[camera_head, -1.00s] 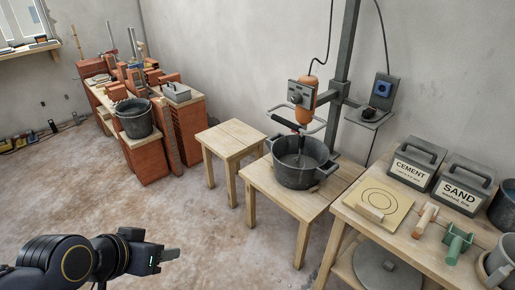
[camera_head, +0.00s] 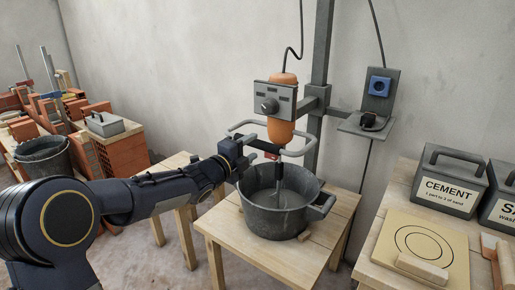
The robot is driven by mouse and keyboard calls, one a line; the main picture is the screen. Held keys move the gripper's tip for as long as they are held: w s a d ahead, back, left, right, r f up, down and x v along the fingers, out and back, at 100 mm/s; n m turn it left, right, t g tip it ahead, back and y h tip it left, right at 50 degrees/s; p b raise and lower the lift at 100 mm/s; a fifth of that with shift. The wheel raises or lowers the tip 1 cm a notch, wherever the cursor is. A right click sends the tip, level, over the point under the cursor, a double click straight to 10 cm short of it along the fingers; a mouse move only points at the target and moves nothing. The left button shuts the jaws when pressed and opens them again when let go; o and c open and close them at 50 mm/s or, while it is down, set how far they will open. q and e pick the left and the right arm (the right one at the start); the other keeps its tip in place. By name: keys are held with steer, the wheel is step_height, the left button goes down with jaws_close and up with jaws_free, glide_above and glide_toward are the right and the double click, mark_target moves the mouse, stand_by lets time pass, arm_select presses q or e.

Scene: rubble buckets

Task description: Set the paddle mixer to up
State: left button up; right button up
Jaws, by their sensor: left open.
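The paddle mixer has an orange motor body (camera_head: 281,110), a grey control box with a round knob, and a looped grey handle (camera_head: 298,149). It hangs from a post, with its shaft reaching down into a grey bucket (camera_head: 285,210) on a small wooden table. My left gripper (camera_head: 268,150) is at the left part of the handle, just below the motor body. Its jaws are open; the fingers overlap the handle's dark grip, and I cannot tell whether they touch it. My right gripper is not in view.
The dark vertical post (camera_head: 319,90) carries a shelf with a blue socket (camera_head: 379,86). A cement box (camera_head: 449,184) and a board with circles (camera_head: 418,246) are on the bench at right. Brick stacks and another bucket (camera_head: 42,160) stand at left.

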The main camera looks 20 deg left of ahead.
mark_target(254, 145)
arm_select(q)
steer(key=shift+x, duration=2)
steer(key=shift+a, duration=0.1)
jaws_close()
